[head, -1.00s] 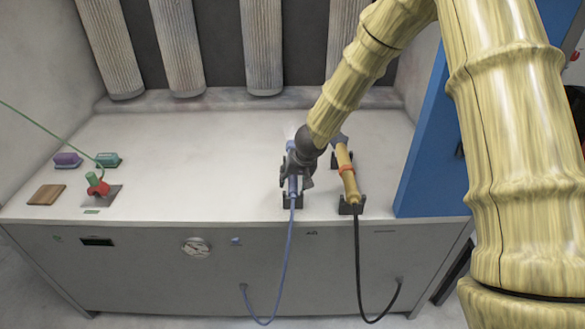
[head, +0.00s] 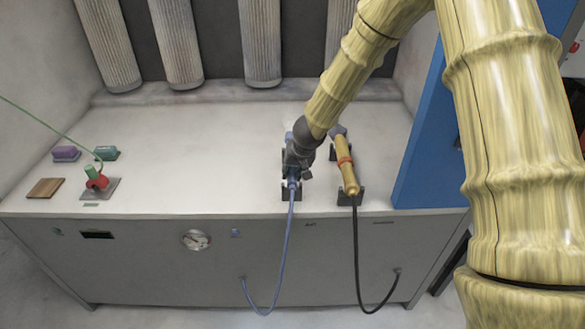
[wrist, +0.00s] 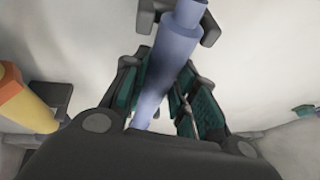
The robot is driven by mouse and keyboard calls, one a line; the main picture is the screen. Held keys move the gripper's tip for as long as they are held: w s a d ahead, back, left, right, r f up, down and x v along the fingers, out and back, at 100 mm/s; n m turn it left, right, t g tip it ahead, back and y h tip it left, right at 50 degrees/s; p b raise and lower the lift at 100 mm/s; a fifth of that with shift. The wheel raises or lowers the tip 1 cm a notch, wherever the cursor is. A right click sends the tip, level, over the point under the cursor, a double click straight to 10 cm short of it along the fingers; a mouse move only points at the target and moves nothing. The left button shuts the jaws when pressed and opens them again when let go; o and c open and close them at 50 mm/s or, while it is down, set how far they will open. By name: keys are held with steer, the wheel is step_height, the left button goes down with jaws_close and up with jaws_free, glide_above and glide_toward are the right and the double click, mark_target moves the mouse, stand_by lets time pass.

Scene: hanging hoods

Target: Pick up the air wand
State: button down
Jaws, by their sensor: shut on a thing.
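A blue wand (head: 292,183) with a blue hose lies along the black holders on the bench, at the centre of the head view. My gripper (head: 298,160) is over it and hides most of its middle. In the wrist view the blue wand (wrist: 174,48) passes between my gripper's dark green padded fingers (wrist: 165,88), which are shut on it. I cannot tell whether it is clear of its holders. A yellow wand (head: 346,172) with a red band and black hose rests in holders just to the right.
The blue hose (head: 284,250) and black hose (head: 357,260) loop down the bench front. A blue panel (head: 415,160) stands at the right. Red and green fitting (head: 96,178), purple and teal blocks and a wooden block sit at the left. The bench middle is clear.

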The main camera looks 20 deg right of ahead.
steer(key=shift+r+p, duration=1.15)
steer(key=shift+r, duration=0.55)
steer(key=shift+s+a+f+b, duration=0.15)
steer(key=shift+s+f+b, duration=0.15)
steer(key=shift+b, duration=0.25)
steer(key=shift+s+a, duration=0.1)
steer(key=shift+s, duration=0.2)
steer(key=s+a+r+b, duration=0.1)
steer(key=s+a+b, duration=0.15)
steer(key=s, duration=0.35)
steer(key=s+a+r+b, duration=0.1)
steer(key=s+a+b, duration=0.15)
steer(key=s, duration=0.45)
steer(key=p+v, duration=0.2)
steer(key=w+p+v, duration=0.1)
steer(key=p+v, duration=0.1)
steer(key=p, duration=0.1)
steer(key=shift+s+d+r, duration=0.1)
steer(key=shift+s+r, duration=0.1)
steer(key=shift+r, duration=0.4)
